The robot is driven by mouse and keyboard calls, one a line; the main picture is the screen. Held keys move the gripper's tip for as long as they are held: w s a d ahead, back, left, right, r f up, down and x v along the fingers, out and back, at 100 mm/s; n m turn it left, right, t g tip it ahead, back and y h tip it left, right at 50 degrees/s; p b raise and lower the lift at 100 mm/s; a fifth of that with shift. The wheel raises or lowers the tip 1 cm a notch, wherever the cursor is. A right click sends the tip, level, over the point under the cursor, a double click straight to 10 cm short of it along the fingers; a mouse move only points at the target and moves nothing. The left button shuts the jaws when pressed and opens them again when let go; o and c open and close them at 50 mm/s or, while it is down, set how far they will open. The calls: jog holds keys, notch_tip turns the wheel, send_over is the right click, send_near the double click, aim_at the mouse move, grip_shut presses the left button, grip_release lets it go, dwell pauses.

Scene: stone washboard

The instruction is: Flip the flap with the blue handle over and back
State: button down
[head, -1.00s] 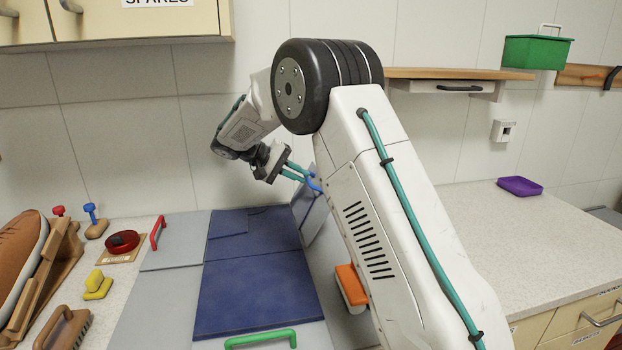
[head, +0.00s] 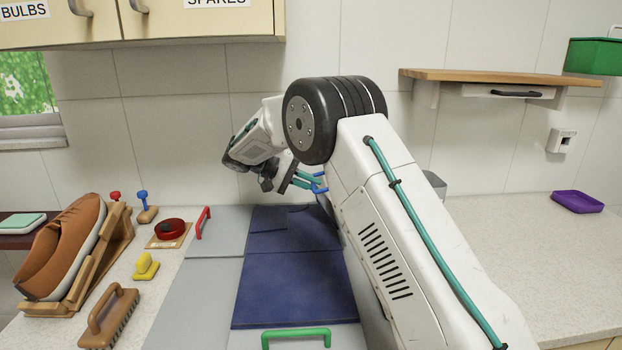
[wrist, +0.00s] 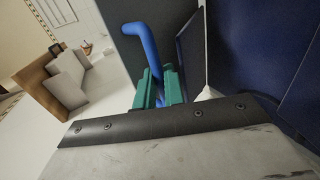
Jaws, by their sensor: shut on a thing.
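My gripper (head: 306,181) has teal fingers shut on the blue handle (head: 320,188), at the back right of the dark blue panel (head: 290,285). In the wrist view the blue handle (wrist: 143,45) runs down between the teal fingers of my gripper (wrist: 160,88). A dark grey surface (wrist: 118,18) lies behind the handle there, and blue surfaces (wrist: 235,45) lie to the right. The flap with the blue handle is mostly hidden behind my arm in the head view, so its exact tilt cannot be told.
A red handle (head: 203,222) and a green handle (head: 296,334) sit on grey panels. At left are a brown shoe (head: 65,245) on a wooden stand, a brush (head: 108,318) and small knobs. A wooden shelf (head: 500,76) hangs at right. The right counter (head: 500,250) is mostly clear.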

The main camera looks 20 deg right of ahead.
jog(key=shift+a+f, duration=0.6)
jog(key=shift+f, duration=0.25)
jog(key=c, duration=1.5)
grip_release()
jog(key=shift+w+a+f, duration=0.1)
jog(key=shift+a, duration=0.1)
jog(key=shift+d+r, duration=0.25)
jog(key=shift+d, duration=0.1)
jog(key=v, duration=0.8)
